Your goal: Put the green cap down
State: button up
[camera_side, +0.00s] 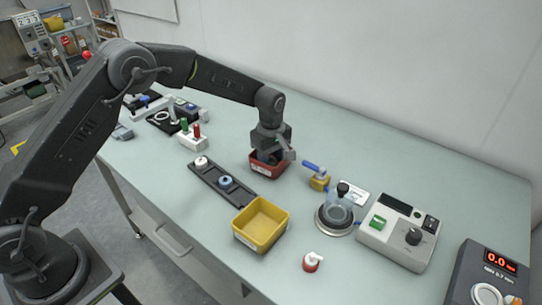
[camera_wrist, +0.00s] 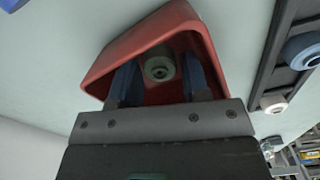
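A dull grey-green round cap (camera_wrist: 160,69) with a dark centre lies inside the red bin (camera_wrist: 187,14) in the wrist view. My gripper (camera_wrist: 159,80) reaches into the bin with one finger on each side of the cap. The fingers stand apart, with gaps seeming to show between them and the cap. In the side view my gripper (camera_side: 271,152) points down into the red bin (camera_side: 266,171). The cap is hidden there.
A black rail (camera_side: 207,176) with a white cap (camera_side: 201,162) and a blue cap (camera_side: 225,181) lies left of the bin. An empty yellow bin (camera_side: 260,226) stands in front. A glass dome (camera_side: 338,208) and a control box (camera_side: 398,232) stand at right. A red-and-white cap (camera_side: 311,262) is near the front.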

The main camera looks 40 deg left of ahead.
aim_at(271, 159)
jog(key=shift+r, duration=0.1)
jog(key=s+a+r+m+t, duration=0.1)
jog(key=s+r+m, duration=0.15)
jog(key=r, duration=0.75)
jog(key=s+a+r+m, duration=0.1)
jog(key=s+r, duration=0.2)
jog(key=r, duration=0.7)
jog(key=s+a+r+m+t, duration=0.15)
jog(key=s+r+m, duration=0.3)
jog(key=s, duration=0.55)
jog(key=s+f+m+t, duration=0.1)
jog(key=s+m, duration=0.2)
jog(key=s, duration=0.6)
jog(key=s+a+f+m+t, duration=0.1)
jog(key=s+m+t, duration=0.1)
jog(key=s, duration=0.6)
jog(key=shift+s+a+m, duration=0.3)
jog(key=shift+s+m, duration=0.05)
jog(key=shift+m, duration=0.55)
